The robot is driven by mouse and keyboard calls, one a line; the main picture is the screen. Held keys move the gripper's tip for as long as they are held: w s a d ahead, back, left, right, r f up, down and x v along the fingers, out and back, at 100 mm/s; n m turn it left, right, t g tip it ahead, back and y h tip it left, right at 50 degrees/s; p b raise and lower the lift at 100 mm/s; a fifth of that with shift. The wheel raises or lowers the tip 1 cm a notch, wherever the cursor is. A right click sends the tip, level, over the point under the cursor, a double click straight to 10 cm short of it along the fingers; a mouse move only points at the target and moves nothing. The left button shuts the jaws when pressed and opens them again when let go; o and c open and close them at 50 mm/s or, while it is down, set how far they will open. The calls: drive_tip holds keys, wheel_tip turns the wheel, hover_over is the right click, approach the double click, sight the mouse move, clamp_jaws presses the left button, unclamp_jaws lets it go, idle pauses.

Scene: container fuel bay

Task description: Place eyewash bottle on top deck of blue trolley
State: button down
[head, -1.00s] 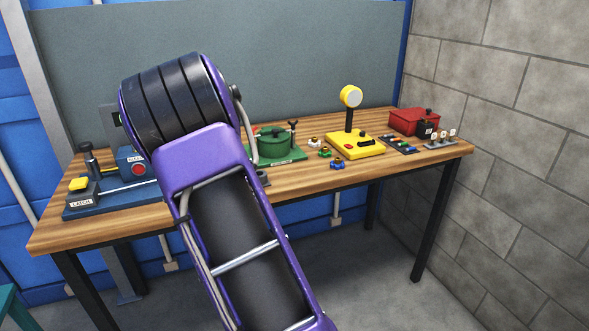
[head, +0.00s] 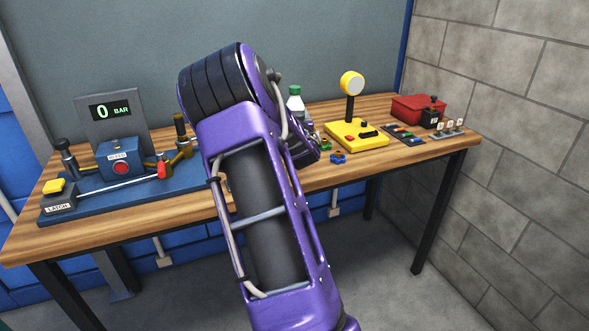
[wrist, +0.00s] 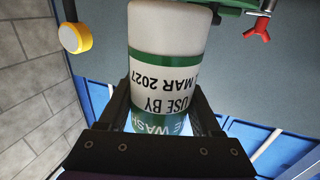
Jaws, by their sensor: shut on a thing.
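The eyewash bottle (wrist: 168,70) is white with green bands and black print reading "USE BY MAR 2027". My gripper (wrist: 163,115) is shut on it, with one dark finger on each side, in the wrist view. In the head view the green cap and upper part of the bottle (head: 295,101) show just right of my purple arm, above the workbench. My arm hides the rest of the bottle and most of the gripper there. The blue trolley is not in view.
The wooden workbench (head: 190,210) carries a blue bleed rig (head: 120,160) with a 0 BAR display on the left. A yellow stand (head: 356,134), a red box (head: 415,108) and small switches are on the right. A block wall (head: 500,110) bounds the right side.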

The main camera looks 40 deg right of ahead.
drive_tip(key=shift+f+b, duration=0.6)
drive_tip(key=shift+f, duration=4.1)
drive_tip(key=shift+f, duration=0.2)
drive_tip(key=c, duration=0.5)
unclamp_jaws()
drive_tip(key=shift+f+b, duration=0.1)
drive_tip(key=shift+b, duration=0.2)
drive_tip(key=o, duration=0.4)
drive_tip(key=shift+o, duration=0.2)
drive_tip(key=shift+r+p, duration=0.2)
drive_tip(key=shift+p, duration=0.3)
